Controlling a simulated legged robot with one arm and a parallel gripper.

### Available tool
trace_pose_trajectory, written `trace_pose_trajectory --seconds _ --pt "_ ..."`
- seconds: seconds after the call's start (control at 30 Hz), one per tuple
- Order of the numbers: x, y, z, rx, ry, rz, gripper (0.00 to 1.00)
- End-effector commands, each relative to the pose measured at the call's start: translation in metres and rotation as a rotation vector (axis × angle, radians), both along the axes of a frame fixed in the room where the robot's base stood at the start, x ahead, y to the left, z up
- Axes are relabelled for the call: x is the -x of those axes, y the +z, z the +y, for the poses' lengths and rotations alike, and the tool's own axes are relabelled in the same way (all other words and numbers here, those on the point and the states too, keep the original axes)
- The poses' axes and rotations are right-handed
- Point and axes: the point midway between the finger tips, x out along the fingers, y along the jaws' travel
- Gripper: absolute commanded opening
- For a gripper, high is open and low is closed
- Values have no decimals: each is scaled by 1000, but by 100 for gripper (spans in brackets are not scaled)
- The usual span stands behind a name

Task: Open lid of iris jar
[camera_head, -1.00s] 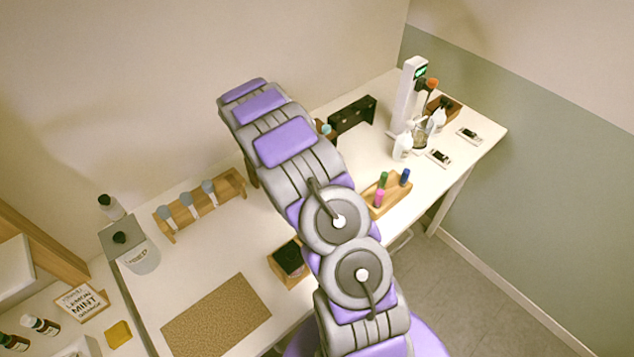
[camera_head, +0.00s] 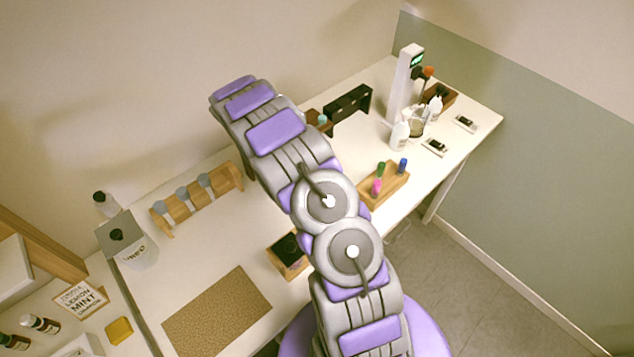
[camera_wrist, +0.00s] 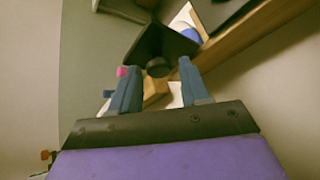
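No label reading iris is legible, so I cannot tell which container is the iris jar. In the head view, several small jars with blue-grey lids (camera_head: 183,194) sit in a wooden rack (camera_head: 222,184) left of my arm. Another blue-lidded jar (camera_head: 322,120) shows partly behind my arm. My gripper is hidden behind my arm in the head view. In the wrist view my gripper (camera_wrist: 157,75) is open, its two blue-grey fingers apart. A dark round knob (camera_wrist: 158,67) on a dark surface shows between and beyond the fingertips; contact cannot be told.
A white jar (camera_head: 139,254) with a grey lid and black knob stands at left. A cork mat (camera_head: 218,311) lies in front. A wooden holder (camera_head: 386,188) with coloured vials, white bottles (camera_head: 400,136) and a tall device (camera_head: 404,83) are at right. Table space behind the mat is clear.

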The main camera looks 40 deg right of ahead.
Motion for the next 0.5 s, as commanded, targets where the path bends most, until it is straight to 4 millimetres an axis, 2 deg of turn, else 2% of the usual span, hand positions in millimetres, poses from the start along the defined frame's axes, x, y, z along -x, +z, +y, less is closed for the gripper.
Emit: trace_pose_trajectory --seconds 0.03,0.1,0.37,0.5 --pt "1 1 0 0 -1 1 51" --pt "2 1 0 0 -1 1 57" --pt "1 1 0 0 -2 2 57" --pt "-5 5 3 0 -2 0 57"
